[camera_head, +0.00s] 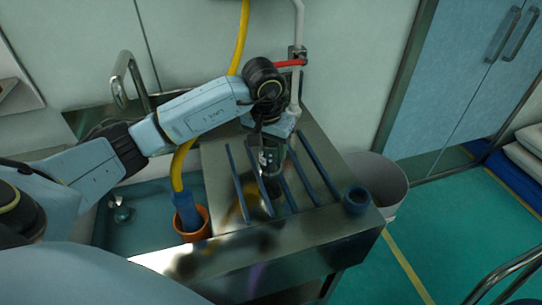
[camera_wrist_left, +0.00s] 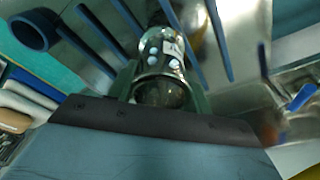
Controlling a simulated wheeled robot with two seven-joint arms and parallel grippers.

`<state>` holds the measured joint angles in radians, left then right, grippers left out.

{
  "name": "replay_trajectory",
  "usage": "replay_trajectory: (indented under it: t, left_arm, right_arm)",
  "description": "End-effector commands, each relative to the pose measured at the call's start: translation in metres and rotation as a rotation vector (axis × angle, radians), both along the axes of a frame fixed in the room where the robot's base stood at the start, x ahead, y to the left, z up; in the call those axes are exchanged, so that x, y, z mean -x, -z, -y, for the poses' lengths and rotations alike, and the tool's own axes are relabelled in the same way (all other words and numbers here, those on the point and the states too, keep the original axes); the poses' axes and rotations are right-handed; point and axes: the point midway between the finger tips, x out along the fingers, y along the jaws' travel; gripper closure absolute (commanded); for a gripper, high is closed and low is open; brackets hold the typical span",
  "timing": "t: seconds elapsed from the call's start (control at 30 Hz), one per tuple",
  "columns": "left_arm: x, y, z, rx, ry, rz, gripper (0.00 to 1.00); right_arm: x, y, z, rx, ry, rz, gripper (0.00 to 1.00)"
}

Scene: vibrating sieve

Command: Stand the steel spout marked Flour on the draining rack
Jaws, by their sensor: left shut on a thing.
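The steel spout (camera_wrist_left: 163,68) is a shiny metal tube with a small white label, too small to read, in the left wrist view. My left gripper (camera_head: 270,152) is shut on it, with a finger on each side. In the head view the spout (camera_head: 271,160) hangs below the gripper, among the blue bars of the draining rack (camera_head: 318,170). The rack's bars also show around the spout in the left wrist view (camera_wrist_left: 217,40). I cannot tell whether the spout's lower end touches the steel top. My right gripper is not in view.
A blue ring (camera_head: 357,200) sits at the steel top's right corner. A sink (camera_head: 145,247) lies to the left, with an orange cup (camera_head: 196,228) holding a blue nozzle on a yellow hose (camera_head: 178,165). A pale bin (camera_head: 384,172) stands right. The steel top's front is clear.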

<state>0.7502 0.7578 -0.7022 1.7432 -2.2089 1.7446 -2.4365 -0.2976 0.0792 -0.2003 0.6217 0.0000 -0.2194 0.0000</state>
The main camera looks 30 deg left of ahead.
Motion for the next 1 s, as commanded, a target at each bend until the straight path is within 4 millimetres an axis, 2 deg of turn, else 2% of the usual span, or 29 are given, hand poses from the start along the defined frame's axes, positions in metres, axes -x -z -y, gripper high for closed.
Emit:
replay_trajectory:
  t: [0.23, 0.6, 0.63, 0.7, 0.77, 1.0]
  left_arm:
    - [0.001, 0.032, 0.001, 0.002, -0.001, -0.002, 0.82]
    - [0.0, 0.037, 0.0, 0.0, 0.001, 0.001, 0.82]
    - [0.0, 0.036, 0.0, 0.0, 0.001, 0.0, 0.47]
    - [0.0, 0.036, 0.0, 0.001, 0.001, 0.0, 0.38]
    - [0.0, 0.036, 0.0, 0.001, 0.001, 0.0, 0.3]
    - [0.0, 0.036, 0.0, 0.001, 0.001, 0.0, 0.29]
  right_arm:
    - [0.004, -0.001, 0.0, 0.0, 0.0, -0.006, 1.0]
    - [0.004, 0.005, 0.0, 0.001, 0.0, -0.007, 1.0]
    - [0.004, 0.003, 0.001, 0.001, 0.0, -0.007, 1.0]
    - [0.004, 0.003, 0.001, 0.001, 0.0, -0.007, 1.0]
    - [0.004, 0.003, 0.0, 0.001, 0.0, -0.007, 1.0]
    - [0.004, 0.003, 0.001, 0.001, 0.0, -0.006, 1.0]
